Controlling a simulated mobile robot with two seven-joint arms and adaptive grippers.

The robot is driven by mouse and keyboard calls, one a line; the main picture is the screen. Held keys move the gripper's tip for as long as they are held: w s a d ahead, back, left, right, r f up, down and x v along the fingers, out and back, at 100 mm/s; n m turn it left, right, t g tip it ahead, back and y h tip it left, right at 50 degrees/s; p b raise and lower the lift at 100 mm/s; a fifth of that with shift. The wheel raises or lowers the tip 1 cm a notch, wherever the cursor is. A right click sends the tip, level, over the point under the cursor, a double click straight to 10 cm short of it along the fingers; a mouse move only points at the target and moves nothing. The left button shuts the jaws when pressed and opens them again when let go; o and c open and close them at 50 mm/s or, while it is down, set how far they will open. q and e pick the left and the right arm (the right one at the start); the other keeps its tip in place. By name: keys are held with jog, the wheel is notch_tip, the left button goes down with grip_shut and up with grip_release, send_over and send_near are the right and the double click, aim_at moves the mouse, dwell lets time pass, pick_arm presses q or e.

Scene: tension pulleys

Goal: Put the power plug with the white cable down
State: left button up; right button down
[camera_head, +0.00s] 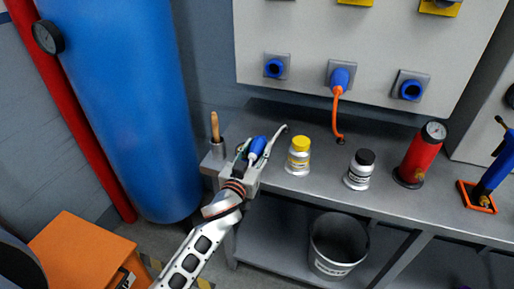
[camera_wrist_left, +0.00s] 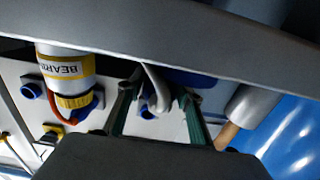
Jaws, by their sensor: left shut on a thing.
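The blue power plug (camera_head: 258,145) with its white cable (camera_head: 253,156) is at the left end of the grey workbench (camera_head: 330,178). My left gripper (camera_head: 246,158) is shut on it, at the bench's front left edge. I cannot tell whether the plug touches the bench top. In the left wrist view, the gripper's green-grey fingers (camera_wrist_left: 158,98) stand on either side of the white cable (camera_wrist_left: 156,88), with the dark blue plug body (camera_wrist_left: 190,78) partly hidden behind the fingers and bench edge. My right gripper is not in view.
A yellow-capped bottle (camera_head: 298,157) stands right of the gripper, then a black-capped bottle (camera_head: 359,170) and a red gauge cylinder (camera_head: 420,155). A wooden-handled tool (camera_head: 215,128) stands close on the left. A wall panel (camera_head: 300,30) holds blue sockets, one with an orange-cabled plug (camera_head: 340,78).

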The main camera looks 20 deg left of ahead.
pick_arm(q)
jog(key=o, duration=1.5)
jog(key=shift+r+p, duration=0.4)
jog(key=shift+r, duration=0.2)
jog(key=shift+s+r, duration=0.1)
jog(key=shift+s, duration=0.15)
jog(key=s, duration=1.1)
jog(key=s+f+m+g, duration=0.1)
jog(key=s+f+g, duration=0.1)
jog(key=s+f, duration=0.5)
jog(key=s+f+m+g+h, duration=0.1)
jog(key=s+f+g, duration=0.2)
jog(key=s+f, duration=0.4)
jog(key=s+f+m+g+h, duration=0.1)
jog(key=s+f+m+g, duration=0.1)
jog(key=s+f, duration=0.5)
jog(key=shift+s+a+f, duration=0.1)
jog(key=shift+s+f, duration=0.05)
jog(key=shift+f, duration=0.85)
jog(key=shift+s+a+f, duration=0.1)
jog(key=shift+f, duration=0.95)
jog(key=shift+s+a+f, duration=0.1)
jog(key=shift+s+f, duration=0.05)
jog(key=shift+f, duration=0.85)
